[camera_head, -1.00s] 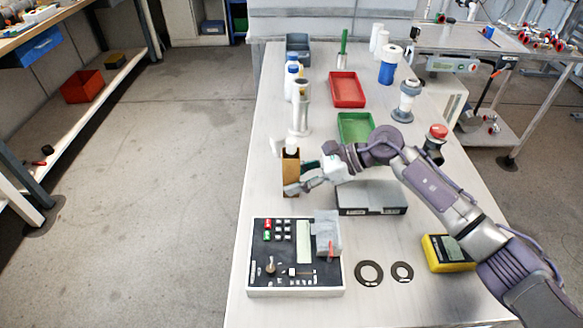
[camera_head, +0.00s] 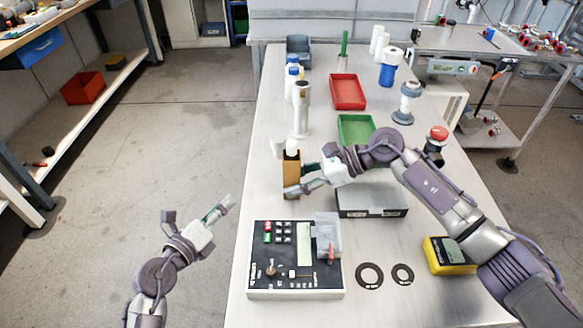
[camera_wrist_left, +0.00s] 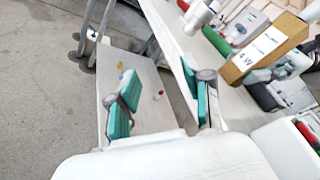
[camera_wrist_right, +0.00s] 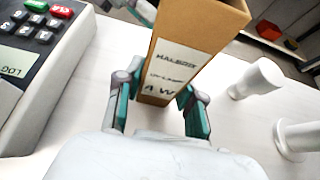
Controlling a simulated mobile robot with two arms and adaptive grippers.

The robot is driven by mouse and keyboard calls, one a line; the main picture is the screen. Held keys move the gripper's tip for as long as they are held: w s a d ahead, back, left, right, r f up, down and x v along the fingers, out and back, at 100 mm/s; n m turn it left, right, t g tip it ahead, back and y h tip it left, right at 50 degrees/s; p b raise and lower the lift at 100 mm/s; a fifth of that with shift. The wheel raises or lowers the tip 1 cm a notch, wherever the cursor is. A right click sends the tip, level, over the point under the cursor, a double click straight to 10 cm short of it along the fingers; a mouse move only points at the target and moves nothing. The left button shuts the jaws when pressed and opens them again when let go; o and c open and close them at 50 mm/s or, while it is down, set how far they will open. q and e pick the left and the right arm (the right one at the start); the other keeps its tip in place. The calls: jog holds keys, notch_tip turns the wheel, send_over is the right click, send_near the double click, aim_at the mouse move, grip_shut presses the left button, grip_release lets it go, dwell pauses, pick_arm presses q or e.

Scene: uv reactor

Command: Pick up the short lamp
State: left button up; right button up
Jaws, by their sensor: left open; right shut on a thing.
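A brown cardboard box (camera_head: 291,175) labelled as a UV lamp, 4 W, stands upright at the table's left edge. My right gripper (camera_head: 296,180) is shut on it. The label faces the right wrist view (camera_wrist_right: 172,72), and the box also shows in the left wrist view (camera_wrist_left: 265,48). I see no bare lamp that I can identify; any lamp inside the box is hidden. I cannot tell whether the box touches the table. My left gripper (camera_head: 224,207) is open and empty, left of the table and nearer than the box.
White fittings (camera_wrist_right: 257,78) stand close behind the box. A control panel (camera_head: 295,280) lies in front of it, a grey flat case (camera_head: 372,197) to its right. Green (camera_head: 355,128) and red (camera_head: 348,92) trays are further back.

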aim_at(289, 148)
pick_arm(q)
jog(key=d+r+m, duration=0.2)
jog(key=r, duration=0.1)
jog(key=s+d+r+m+h, duration=0.1)
jog(key=r+m, duration=0.1)
jog(key=r, duration=0.1)
jog(key=s+d+r+m, duration=0.1)
jog(key=d+r+m, duration=0.1)
jog(key=r, duration=0.1)
jog(key=shift+s+d+r+m+h, duration=0.25)
jog(key=shift+d+r+m+h, duration=0.05)
jog(key=shift+d+r+m, duration=0.1)
jog(key=s+d+r+m+h, duration=0.1)
jog(key=s+d+r+m, duration=0.25)
jog(key=r+m, duration=0.2)
jog(key=shift+n, duration=0.25)
jog(key=w+d, duration=0.1)
jog(key=w, duration=0.1)
jog(key=w+d+r, duration=0.1)
jog(key=w+d, duration=0.1)
jog(key=shift+w+d+r, duration=0.15)
jog(key=shift+w+d, duration=0.05)
jog(key=shift+d, duration=0.1)
jog(key=shift+x, duration=3)
jog(key=shift+c, duration=0.3)
grip_shut()
